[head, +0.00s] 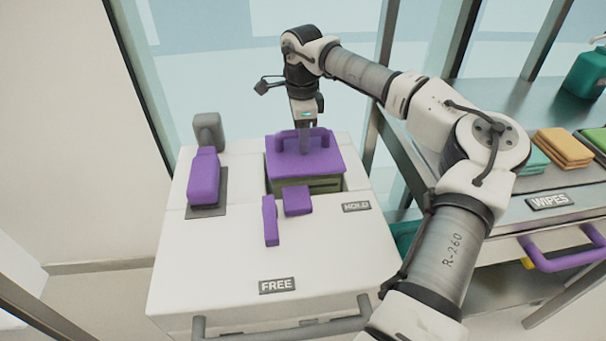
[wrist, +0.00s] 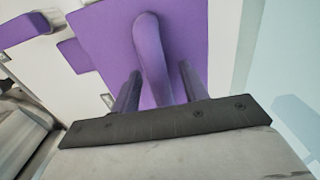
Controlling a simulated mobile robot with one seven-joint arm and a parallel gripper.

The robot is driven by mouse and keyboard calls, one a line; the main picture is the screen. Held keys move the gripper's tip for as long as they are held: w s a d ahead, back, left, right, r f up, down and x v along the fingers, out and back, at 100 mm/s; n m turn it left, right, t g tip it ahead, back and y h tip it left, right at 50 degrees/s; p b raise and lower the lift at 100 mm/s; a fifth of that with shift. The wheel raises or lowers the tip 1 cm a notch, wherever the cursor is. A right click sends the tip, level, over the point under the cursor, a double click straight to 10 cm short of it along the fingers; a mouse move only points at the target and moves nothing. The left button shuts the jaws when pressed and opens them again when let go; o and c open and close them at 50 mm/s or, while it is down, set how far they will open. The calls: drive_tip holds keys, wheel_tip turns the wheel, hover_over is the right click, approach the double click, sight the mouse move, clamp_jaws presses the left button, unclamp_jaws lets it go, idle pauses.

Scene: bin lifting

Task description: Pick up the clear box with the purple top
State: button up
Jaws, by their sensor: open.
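The clear box (head: 310,186) with the purple top (head: 283,166) sits in an opening in the white cart top at the back right. Its see-through walls look greenish, and most of the body is hidden below the cart surface. A purple handle arches over the top, and it shows in the wrist view (wrist: 151,50). My gripper (head: 304,137) is above the top at the handle. In the wrist view my gripper (wrist: 160,82) is open, with one finger on each side of the handle. I cannot tell whether either finger touches it.
On the white cart (head: 222,255) are a purple bottle (head: 204,178) on a dark pad, a purple block (head: 297,200), a purple stick-like piece (head: 270,220) and a grey object (head: 208,131). A metal cart with wipes (head: 563,148) stands right. The cart's front is clear.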

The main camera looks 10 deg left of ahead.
drive_tip(key=shift+f, duration=0.25)
idle(0.3)
clamp_jaws()
drive_tip(key=shift+r, duration=0.1)
idle(1.4)
